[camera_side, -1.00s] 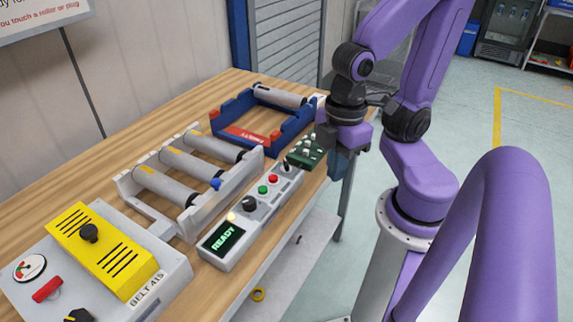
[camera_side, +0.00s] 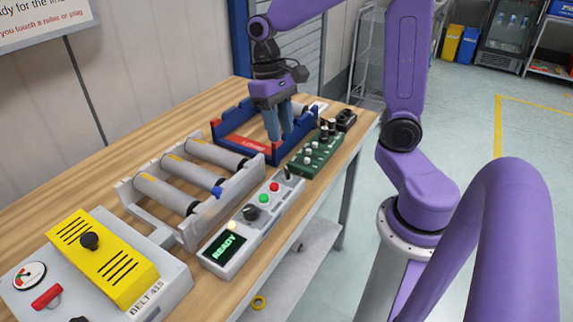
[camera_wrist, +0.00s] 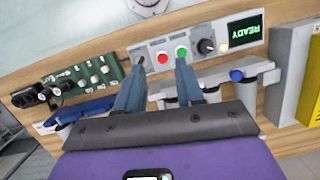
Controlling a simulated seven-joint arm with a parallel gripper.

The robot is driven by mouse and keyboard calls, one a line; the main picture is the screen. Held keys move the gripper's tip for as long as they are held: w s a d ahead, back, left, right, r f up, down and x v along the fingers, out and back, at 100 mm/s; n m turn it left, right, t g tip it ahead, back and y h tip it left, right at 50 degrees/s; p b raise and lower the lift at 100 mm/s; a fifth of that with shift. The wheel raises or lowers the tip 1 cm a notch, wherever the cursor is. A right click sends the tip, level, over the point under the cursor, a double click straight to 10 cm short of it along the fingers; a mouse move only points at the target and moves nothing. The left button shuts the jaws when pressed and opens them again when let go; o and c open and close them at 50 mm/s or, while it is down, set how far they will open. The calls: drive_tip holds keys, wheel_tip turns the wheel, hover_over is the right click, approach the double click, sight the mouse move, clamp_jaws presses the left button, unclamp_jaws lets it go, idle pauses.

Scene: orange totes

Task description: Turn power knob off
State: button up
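The grey control panel (camera_side: 215,258) lies along the table's front edge, its screen reading READY. It carries a black knob (camera_side: 251,213), a green button (camera_side: 263,199), a red button (camera_side: 274,187) and a black lever switch (camera_side: 287,175). The wrist view shows the same panel (camera_wrist: 222,61) and black knob (camera_wrist: 206,46). No label naming a power knob is legible. My gripper (camera_side: 279,138) is open and empty, fingers down over the blue frame, behind and apart from the panel. In the wrist view my gripper (camera_wrist: 160,67) has its fingers spread, tips overlapping the panel's edge.
A roller rack (camera_side: 240,190) stands behind the panel. The blue frame (camera_side: 219,131) and a green knob box (camera_side: 303,173) lie farther along. At the near left, a grey box (camera_side: 178,279) bears a yellow cover (camera_side: 75,225), another black knob (camera_side: 90,241) and a red handle (camera_side: 47,296).

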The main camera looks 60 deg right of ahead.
sight(287, 170)
drive_tip(key=w+d+m+y, duration=0.2)
drive_tip(key=w+d+m, duration=0.4)
drive_tip(key=d+m, duration=0.3)
drive_tip(key=shift+n+g, duration=0.3)
drive_tip(key=shift+n, duration=0.3)
drive_tip(key=x, duration=1.6)
drive_tip(key=shift+d+f, duration=0.2)
drive_tip(key=shift+f, duration=0.15)
clamp_jaws()
